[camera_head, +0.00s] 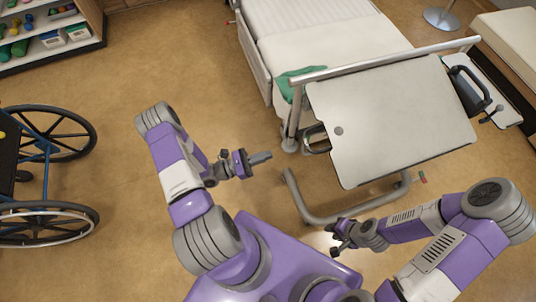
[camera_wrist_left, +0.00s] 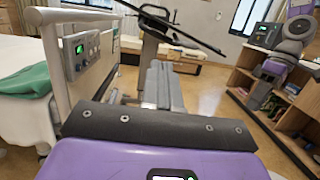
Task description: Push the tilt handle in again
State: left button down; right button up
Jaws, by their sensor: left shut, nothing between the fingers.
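The overbed table's pale top (camera_head: 385,115) is tilted, with its grey base frame (camera_head: 345,212) below. In the left wrist view, the dark tabletop edge (camera_wrist_left: 165,28) slopes above its post. I cannot identify the tilt handle for certain; a small red and green piece (camera_head: 422,177) shows below the top's near edge, too small to make out. My left gripper (camera_head: 262,158) is shut and empty, left of the table and apart from it. Its closed grey fingers also show in the left wrist view (camera_wrist_left: 162,88). My right gripper (camera_head: 337,237) has its dark fingers apart, near the base frame.
A bed (camera_head: 320,50) with a rail and a green cloth (camera_head: 298,78) stands behind the table. A wheelchair (camera_head: 45,180) is at far left, shelves (camera_head: 50,40) at upper left. A control panel (camera_wrist_left: 82,50) is on the bed's end. The floor left of my left gripper is clear.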

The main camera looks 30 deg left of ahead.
pick_arm(q)
jog(key=b+x, duration=0.1)
jog(key=x, duration=1)
jog(key=shift+d, duration=0.15)
jog(key=shift+r, duration=0.1)
